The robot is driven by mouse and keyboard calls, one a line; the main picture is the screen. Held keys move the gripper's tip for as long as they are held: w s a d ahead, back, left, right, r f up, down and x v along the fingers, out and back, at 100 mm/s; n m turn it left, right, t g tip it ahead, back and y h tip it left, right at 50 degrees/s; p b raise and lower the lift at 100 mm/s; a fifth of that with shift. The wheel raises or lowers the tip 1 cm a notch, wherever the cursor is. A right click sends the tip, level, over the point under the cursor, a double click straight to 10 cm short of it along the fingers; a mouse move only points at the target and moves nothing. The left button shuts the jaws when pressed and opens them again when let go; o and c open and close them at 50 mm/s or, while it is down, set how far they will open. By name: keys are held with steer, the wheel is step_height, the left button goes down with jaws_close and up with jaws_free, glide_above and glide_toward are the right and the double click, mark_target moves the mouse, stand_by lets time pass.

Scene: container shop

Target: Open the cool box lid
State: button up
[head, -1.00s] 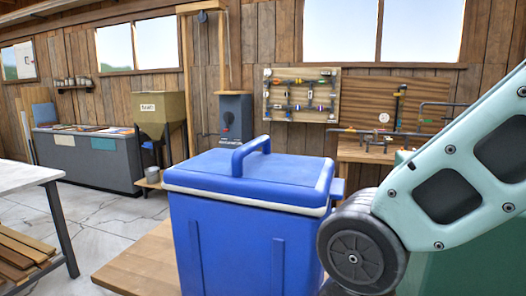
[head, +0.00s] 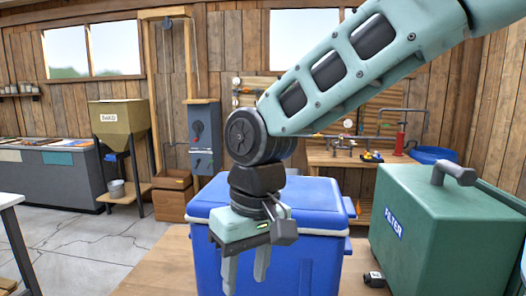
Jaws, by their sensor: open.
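The blue cool box (head: 318,262) stands on a wooden top in the middle of the head view. Its blue lid (head: 322,203) lies flat and shut on it, with a pale rim along the lower edge. My arm and wrist cover the lid's left part and its handle, which is hidden now. My gripper (head: 245,268) points down in front of the box's front left side, with its fingertips lower than the lid. Its two fingers are apart with nothing between them. I cannot tell whether it touches the box.
A green filter case (head: 440,235) with a dark handle stands right of the box, with a small black object (head: 375,279) near its foot. A workbench (head: 350,158) with pipes and a blue basin is behind. The floor (head: 85,250) at left is clear.

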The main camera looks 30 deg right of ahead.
steer(key=w+d+r+m+p, duration=0.35)
steer(key=w+d+r, duration=0.2)
steer(key=r, duration=0.35)
steer(key=w+d+r+m+t+p, duration=0.1)
steer(key=w+d+r+m+p, duration=0.35)
steer(key=r, duration=0.45)
steer(key=w+d+r+m+p, duration=0.2)
steer(key=w+d+r+p, duration=0.2)
steer(key=w+d+r, duration=0.4)
steer(key=a+f, duration=0.1)
steer(key=f, duration=0.4)
steer(key=a+f+p, duration=0.1)
steer(key=f, duration=0.4)
steer(key=a+f+p, duration=0.1)
steer(key=a+f, duration=0.1)
steer(key=f, duration=0.4)
steer(key=shift+s, duration=0.25)
steer(key=shift+a, duration=0.1)
jaws_close()
